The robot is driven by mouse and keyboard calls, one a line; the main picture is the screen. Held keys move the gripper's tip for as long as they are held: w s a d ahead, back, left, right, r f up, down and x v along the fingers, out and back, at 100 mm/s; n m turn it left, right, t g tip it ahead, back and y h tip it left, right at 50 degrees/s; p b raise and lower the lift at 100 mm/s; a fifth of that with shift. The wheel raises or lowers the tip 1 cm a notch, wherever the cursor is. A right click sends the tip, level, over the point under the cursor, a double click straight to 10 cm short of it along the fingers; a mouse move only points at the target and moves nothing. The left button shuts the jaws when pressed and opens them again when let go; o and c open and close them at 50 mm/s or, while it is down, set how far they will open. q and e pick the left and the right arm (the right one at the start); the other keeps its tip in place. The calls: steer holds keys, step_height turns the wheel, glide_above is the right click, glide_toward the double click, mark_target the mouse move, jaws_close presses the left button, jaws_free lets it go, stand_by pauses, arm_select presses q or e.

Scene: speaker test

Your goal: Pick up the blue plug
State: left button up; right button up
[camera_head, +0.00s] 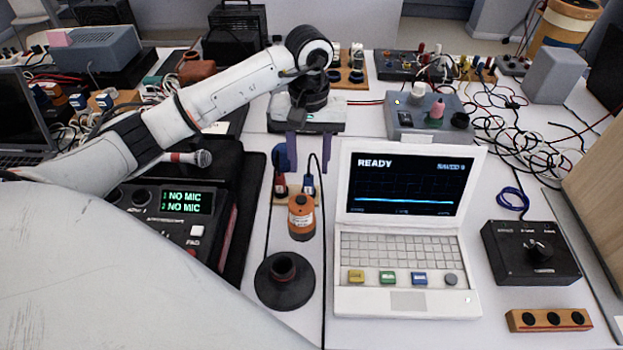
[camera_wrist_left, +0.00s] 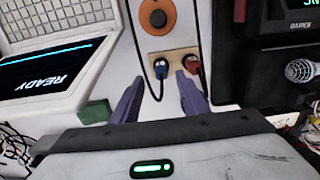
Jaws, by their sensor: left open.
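The blue plug (camera_head: 309,187) stands next to a red plug (camera_head: 280,187) on a small tan block behind the orange cylinder (camera_head: 302,217). A dark cable runs from it. In the left wrist view, the blue plug (camera_wrist_left: 160,86) shows between and just beyond the purple fingertips, with the red plug (camera_wrist_left: 192,65) close to one fingertip. My left gripper (camera_head: 309,165) is open, pointing down behind and above the plugs, with nothing between its fingers. I cannot tell whether a finger touches either plug. My right gripper is not in view.
A white laptop-like device (camera_head: 405,272) reading READY stands right of the plugs. A black audio unit (camera_head: 185,203) with a microphone (camera_head: 200,158) lies left. A round black stand (camera_head: 284,281) is in front. A green block (camera_wrist_left: 95,112) is near one finger.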

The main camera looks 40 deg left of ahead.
mark_target(308, 176)
arm_select(q)
steer(key=shift+a+f+p, duration=0.15)
steer(key=shift+f+p, duration=0.3)
steer(key=shift+f, duration=2.65)
jaws_close()
